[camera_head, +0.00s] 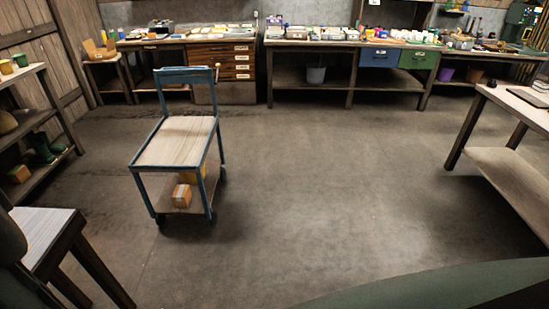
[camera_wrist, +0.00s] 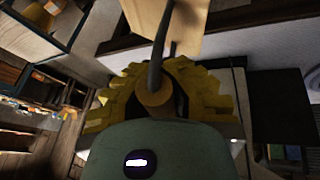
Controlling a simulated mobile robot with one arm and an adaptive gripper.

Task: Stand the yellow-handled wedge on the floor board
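My gripper (camera_wrist: 165,70) shows in the wrist view as two yellow ribbed fingers curved in towards each other. They appear closed around the yellow-handled wedge (camera_wrist: 155,98). Its round tan-yellow handle end faces the camera, and a dark, slightly curved shaft runs up the picture from it. The far end of the shaft is cut off or lost at the top edge. In the head view my gripper and the wedge do not show. I cannot make out a floor board in either view.
A blue-framed trolley (camera_head: 178,142) stands left of centre with boxes on its lower shelf. Workbenches (camera_head: 350,44) line the back wall. A table (camera_head: 515,165) stands at the right, a shelf (camera_head: 45,125) and a stool (camera_head: 40,232) at the left. The middle floor is clear.

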